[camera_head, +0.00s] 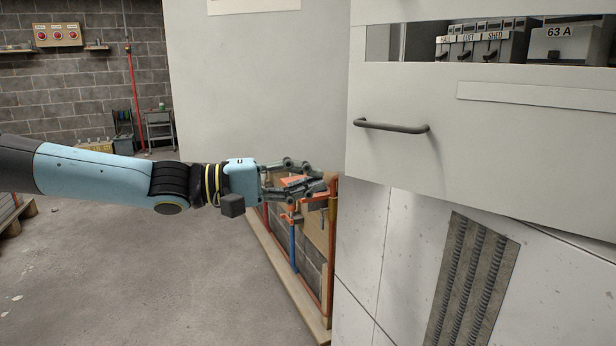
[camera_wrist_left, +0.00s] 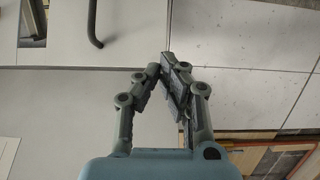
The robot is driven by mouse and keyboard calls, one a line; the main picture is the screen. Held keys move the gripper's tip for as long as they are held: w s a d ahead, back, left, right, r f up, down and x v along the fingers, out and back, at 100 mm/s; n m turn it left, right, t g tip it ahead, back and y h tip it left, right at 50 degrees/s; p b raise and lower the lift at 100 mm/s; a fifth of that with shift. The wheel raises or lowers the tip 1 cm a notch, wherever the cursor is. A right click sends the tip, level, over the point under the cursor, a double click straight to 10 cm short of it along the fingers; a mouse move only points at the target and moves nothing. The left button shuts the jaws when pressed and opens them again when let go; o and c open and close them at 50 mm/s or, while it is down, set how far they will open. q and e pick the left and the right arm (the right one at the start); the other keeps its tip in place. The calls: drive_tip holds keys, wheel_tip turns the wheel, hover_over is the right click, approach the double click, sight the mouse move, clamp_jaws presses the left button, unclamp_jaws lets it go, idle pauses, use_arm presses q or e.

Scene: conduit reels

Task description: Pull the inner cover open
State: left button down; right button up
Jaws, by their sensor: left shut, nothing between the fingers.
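The inner cover (camera_head: 400,110) is a flat off-white panel at the right of the head view. It carries a dark grey bar handle (camera_head: 391,126) near its left edge; the handle also shows at the top left of the left wrist view (camera_wrist_left: 93,24). A window in the cover shows grey breakers (camera_head: 485,45) behind it. My left gripper (camera_head: 324,187) is shut and empty, left of and a little below the handle, apart from it. In the left wrist view its fingertips (camera_wrist_left: 168,62) meet near the middle. My right gripper is not in view.
A large pale panel (camera_head: 260,90), perhaps an open outer door, stands behind my left gripper. Red and blue pipes (camera_head: 292,245) on a wooden frame lie below it. A white tiled surface with a ribbed grey strip (camera_head: 470,285) is under the cover. The concrete floor (camera_head: 150,270) at left is mostly clear.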

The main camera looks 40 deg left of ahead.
use_arm(q)
drive_tip(key=shift+s, duration=0.1)
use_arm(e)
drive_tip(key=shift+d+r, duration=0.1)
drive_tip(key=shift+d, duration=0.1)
use_arm(q)
drive_tip(key=shift+s+p, duration=0.35)
drive_tip(key=shift+p, duration=0.1)
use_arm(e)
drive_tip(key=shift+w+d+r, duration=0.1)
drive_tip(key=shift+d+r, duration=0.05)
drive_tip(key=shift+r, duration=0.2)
use_arm(q)
drive_tip(key=shift+s+d+y, duration=0.1)
drive_tip(key=shift+s+y, duration=0.2)
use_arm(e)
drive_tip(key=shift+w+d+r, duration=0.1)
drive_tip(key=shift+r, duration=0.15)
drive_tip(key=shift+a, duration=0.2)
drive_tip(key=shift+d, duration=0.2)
